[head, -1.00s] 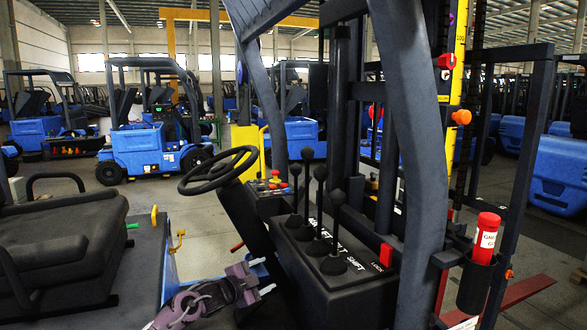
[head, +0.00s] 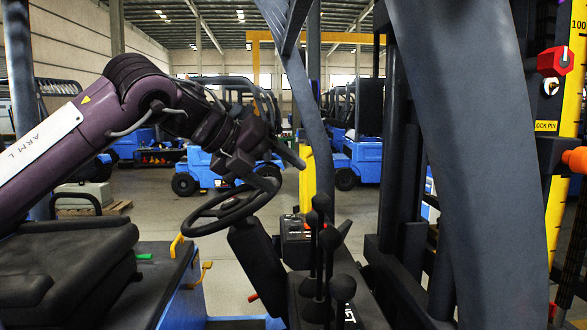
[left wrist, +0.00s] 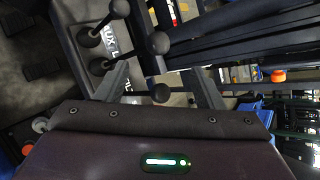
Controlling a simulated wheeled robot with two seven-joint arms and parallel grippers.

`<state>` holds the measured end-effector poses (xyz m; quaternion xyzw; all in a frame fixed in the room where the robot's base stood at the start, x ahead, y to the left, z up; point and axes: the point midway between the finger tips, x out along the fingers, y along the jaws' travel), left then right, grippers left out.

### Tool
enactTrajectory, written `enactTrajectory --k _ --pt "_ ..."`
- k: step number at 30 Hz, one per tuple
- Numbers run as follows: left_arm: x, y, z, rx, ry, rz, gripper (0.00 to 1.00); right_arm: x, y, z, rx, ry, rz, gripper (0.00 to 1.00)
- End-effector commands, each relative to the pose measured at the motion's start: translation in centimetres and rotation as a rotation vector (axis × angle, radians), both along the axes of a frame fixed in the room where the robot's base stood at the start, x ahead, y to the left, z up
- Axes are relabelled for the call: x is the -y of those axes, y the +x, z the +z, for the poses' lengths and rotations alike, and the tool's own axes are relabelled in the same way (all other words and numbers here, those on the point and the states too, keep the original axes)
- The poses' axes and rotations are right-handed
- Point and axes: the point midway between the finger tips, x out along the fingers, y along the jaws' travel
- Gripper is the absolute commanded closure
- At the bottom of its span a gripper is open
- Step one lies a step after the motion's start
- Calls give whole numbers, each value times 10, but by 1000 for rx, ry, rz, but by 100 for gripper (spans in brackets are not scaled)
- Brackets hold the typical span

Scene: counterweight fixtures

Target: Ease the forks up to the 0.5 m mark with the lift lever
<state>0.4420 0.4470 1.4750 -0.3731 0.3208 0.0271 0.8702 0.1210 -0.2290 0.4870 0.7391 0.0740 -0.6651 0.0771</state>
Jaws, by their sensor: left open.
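My left gripper (head: 288,168) hangs above the steering wheel in the head view, up and left of the levers. Its two fingers also show spread in the left wrist view (left wrist: 160,82), where one black ball knob (left wrist: 160,92) appears between them; touching cannot be told. Black ball-topped levers stand in a row on the console: a far one (head: 320,203), a middle one (head: 331,238) and a near one (head: 343,288). A yellow scale (head: 565,150) reading 100 runs up the mast. The forks cannot be made out.
The steering wheel (head: 235,208) is just below my left gripper. A thick dark pillar (head: 440,140) stands right of the levers. The seat (head: 65,265) is at the left. A red knob (head: 555,62) and orange knob (head: 575,158) sit by the mast. Other blue forklifts stand behind.

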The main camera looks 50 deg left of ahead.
Motion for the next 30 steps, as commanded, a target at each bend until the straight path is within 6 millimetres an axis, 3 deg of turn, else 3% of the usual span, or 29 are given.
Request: enactTrajectory --k 8,18,30 --pt "9 34 -26 -5 -3 -2 38 2 -25 1 -35 -3 0 64" --pt "19 80 -55 -3 -2 -1 38 3 -9 22 -12 -4 1 64" --pt "22 91 -66 2 -3 0 38 3 -10 26 -13 -4 2 64"
